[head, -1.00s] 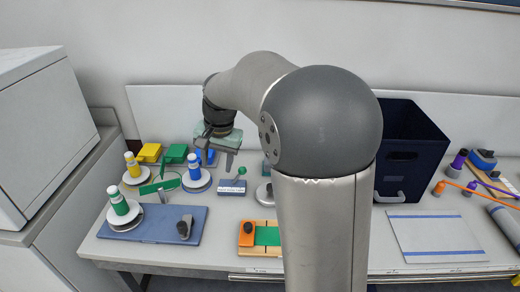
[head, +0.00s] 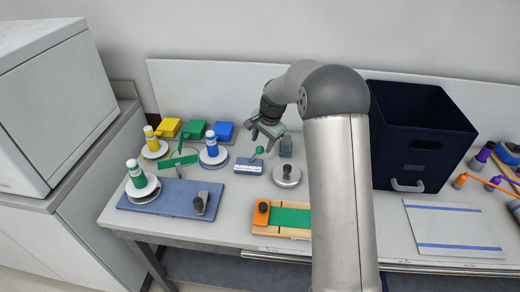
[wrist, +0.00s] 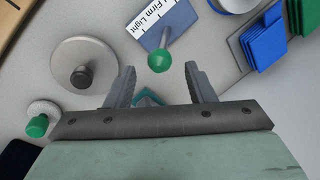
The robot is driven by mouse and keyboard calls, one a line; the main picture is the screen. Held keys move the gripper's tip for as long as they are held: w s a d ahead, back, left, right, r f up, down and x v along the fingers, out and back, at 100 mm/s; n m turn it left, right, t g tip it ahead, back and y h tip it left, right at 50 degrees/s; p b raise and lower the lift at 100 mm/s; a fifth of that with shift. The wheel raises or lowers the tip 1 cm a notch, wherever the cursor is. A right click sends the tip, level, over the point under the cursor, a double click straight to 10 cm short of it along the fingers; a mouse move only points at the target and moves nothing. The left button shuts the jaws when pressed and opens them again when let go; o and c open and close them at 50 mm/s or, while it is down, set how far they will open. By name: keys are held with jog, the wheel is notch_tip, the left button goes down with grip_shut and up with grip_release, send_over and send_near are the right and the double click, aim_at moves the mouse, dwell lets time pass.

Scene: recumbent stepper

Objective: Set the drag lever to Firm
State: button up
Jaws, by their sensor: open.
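The drag lever is a thin rod with a green ball knob (head: 259,150) on a small blue-grey block (head: 248,167) with a white label strip. In the wrist view, the label on the block (wrist: 178,20) reads "Firm" and "Light", and the green knob (wrist: 159,61) shows close to the gap between my fingertips. I cannot tell which mark the lever stands at. My gripper (head: 264,138) is open and empty, near the knob and apparently above it. Its two fingers (wrist: 160,76) show apart in the wrist view, with no clear contact with the knob.
A round grey disc with a dark knob (head: 287,175) stands right of the lever block. A blue bottle on a white disc (head: 212,150) stands to its left. An orange-and-green board (head: 290,222) lies in front. A dark bin (head: 415,140) is farther right.

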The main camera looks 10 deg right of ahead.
aim_at(260, 147)
jog(key=shift+x, duration=2.75)
jog(key=shift+p, duration=0.3)
grip_shut()
